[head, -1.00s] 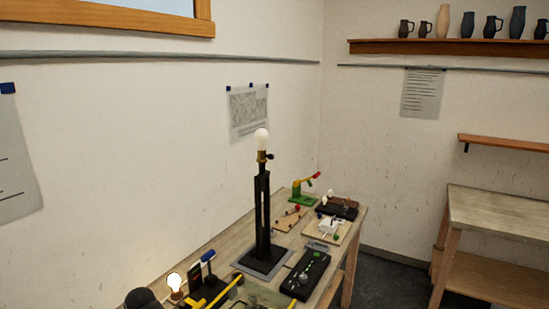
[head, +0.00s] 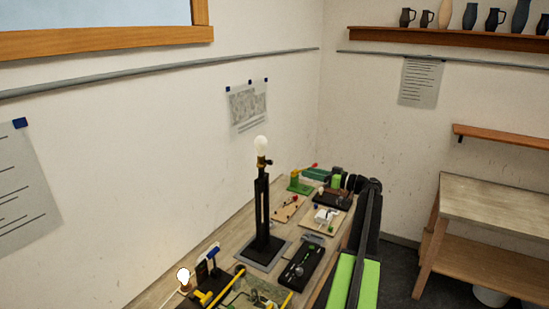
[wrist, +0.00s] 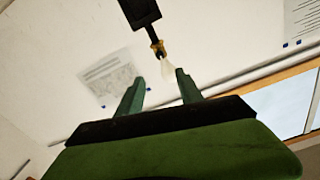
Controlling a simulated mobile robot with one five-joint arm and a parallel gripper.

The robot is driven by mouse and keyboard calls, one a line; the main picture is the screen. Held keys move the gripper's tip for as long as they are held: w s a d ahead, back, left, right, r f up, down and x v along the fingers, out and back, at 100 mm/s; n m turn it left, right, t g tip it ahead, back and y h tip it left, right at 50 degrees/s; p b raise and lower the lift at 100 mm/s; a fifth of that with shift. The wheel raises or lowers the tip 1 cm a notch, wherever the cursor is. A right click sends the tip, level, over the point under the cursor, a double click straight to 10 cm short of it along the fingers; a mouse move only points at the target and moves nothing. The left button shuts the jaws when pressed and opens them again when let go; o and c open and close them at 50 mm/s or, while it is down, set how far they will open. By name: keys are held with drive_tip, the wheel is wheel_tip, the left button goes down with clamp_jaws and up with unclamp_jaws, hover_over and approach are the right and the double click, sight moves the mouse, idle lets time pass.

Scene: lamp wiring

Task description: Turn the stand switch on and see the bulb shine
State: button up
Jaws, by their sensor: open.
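The black lamp stand (head: 262,205) stands upright on the workbench. Its bulb (head: 261,144) sits in a brass socket (head: 261,161) and looks pale, without a glow. A small dark switch knob (head: 269,162) sticks out from the right of the socket. In the wrist view the lamp appears upside down, with the bulb (wrist: 168,68) and socket (wrist: 158,48) beyond the fingertips. My gripper (wrist: 160,77) is open and empty, its green fingers spread apart. In the head view my arm reaches over the bench's right side, apart from the lamp.
A small lit bulb (head: 183,275) stands at the bench's near left, beside yellow and black parts. A black panel (head: 301,266) lies right of the lamp base. Small boards (head: 325,219) and a green stand with a red tip (head: 300,184) are behind. Space around the bulb is clear.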

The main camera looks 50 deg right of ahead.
sight(272, 163)
drive_tip(key=x, duration=1.7)
drive_tip(key=shift+w+a, duration=0.1)
drive_tip(key=shift+w, duration=0.15)
drive_tip(key=shift+c, duration=0.2)
clamp_jaws()
drive_tip(key=shift+w, duration=0.15)
